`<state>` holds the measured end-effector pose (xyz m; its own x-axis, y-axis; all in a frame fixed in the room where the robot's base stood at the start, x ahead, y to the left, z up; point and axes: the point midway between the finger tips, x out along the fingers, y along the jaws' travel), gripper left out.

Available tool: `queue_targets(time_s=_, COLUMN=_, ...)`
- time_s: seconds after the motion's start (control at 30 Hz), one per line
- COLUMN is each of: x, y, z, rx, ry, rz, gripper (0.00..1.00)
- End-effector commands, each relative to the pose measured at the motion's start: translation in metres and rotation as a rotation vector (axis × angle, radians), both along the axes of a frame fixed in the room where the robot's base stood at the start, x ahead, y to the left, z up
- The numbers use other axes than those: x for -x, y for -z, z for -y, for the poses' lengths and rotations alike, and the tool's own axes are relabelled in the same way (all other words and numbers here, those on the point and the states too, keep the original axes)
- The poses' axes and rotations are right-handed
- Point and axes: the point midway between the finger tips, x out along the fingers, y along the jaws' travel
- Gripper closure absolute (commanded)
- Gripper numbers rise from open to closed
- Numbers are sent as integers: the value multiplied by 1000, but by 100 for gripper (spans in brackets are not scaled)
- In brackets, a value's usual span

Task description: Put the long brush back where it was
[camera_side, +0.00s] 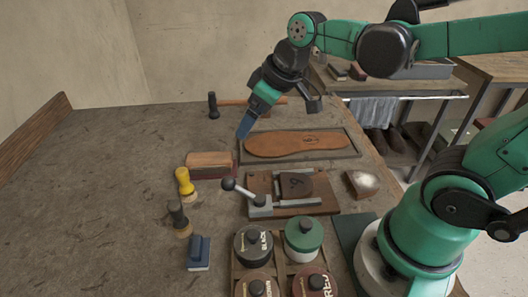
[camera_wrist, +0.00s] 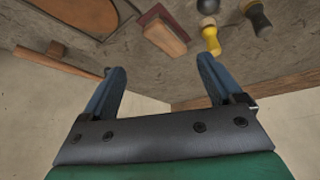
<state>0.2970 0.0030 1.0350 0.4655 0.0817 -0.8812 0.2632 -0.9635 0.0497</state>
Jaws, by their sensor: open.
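The long brush (camera_side: 209,159) looks like a block with a wooden top. It lies on the bench left of the sole tray, at a dark red strip or pad whose exact relation to it I cannot tell. The brush also shows in the wrist view (camera_wrist: 166,38), beyond the fingertips. My gripper (camera_side: 243,128) is in the air above the back part of the bench, up and right of the brush and apart from it. In the wrist view my gripper (camera_wrist: 162,66) has its two blue fingers spread wide with nothing between them.
A hammer (camera_side: 214,106) lies behind. A tan sole (camera_side: 290,143) lies in a shallow tray. Yellow (camera_side: 184,182) and dark-handled (camera_side: 178,214) brushes, a blue block (camera_side: 198,252), a lever clamp (camera_side: 260,202) and several tins (camera_side: 253,243) stand in front. The bench's left is clear.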

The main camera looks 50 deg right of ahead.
Motion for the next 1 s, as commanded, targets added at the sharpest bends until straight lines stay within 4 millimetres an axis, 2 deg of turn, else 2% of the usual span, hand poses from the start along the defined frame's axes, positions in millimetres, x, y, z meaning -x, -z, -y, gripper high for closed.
queue_targets(time_s=0.03, x=12, y=1, z=0, rx=-8, ry=57, rz=25, gripper=14)
queue_targets(time_s=0.1, x=24, y=4, z=1, rx=-24, ry=131, rz=59, gripper=14)
queue_targets(time_s=0.3, x=39, y=10, z=3, rx=-61, ry=250, rz=118, gripper=14)
queue_targets(time_s=1.0, x=40, y=11, z=3, rx=-67, ry=263, rz=123, gripper=14)
